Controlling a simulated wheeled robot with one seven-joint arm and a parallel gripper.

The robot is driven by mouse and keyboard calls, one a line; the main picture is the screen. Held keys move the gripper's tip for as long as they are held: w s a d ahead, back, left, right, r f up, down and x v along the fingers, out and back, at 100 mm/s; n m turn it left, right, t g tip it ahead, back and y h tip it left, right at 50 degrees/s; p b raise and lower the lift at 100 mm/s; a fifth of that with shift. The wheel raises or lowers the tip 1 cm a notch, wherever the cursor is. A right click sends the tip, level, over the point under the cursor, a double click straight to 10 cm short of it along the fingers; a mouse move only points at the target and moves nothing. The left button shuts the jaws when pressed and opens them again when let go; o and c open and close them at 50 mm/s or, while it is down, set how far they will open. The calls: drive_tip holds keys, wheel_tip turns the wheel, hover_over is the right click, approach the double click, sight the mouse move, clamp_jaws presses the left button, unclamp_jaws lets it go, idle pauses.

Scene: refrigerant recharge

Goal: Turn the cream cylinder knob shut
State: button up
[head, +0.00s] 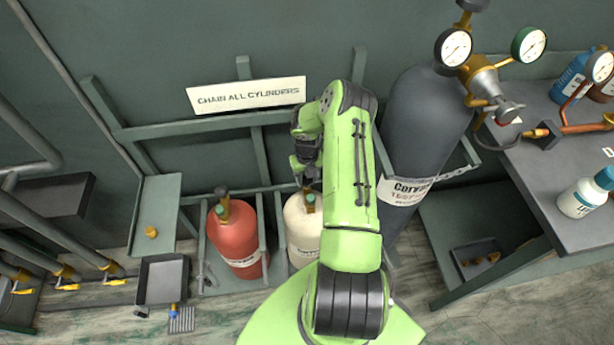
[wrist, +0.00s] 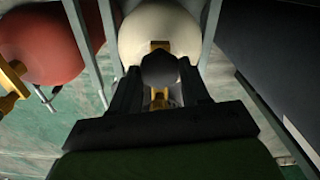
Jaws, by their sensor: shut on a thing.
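The cream cylinder (head: 303,232) stands in the rack in the middle of the head view, partly hidden by my green arm. In the wrist view its rounded top (wrist: 150,22) is straight ahead. Its dark knob (wrist: 159,68) sits between the fingers of my gripper (wrist: 157,82), on a brass valve. My gripper is shut on the knob. In the head view my gripper (head: 307,172) is above the cream cylinder, and the knob is hard to make out there.
A red cylinder (head: 235,240) stands to the left, with rack bars between. A tall dark cylinder (head: 420,125) is chained to the right. A bench (head: 555,165) with gauges and bottles is at far right. A small tray (head: 163,280) lies on the floor at left.

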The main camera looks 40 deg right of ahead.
idle(0.4)
drive_tip(key=o, duration=1.1)
drive_tip(key=shift+c, duration=0.2)
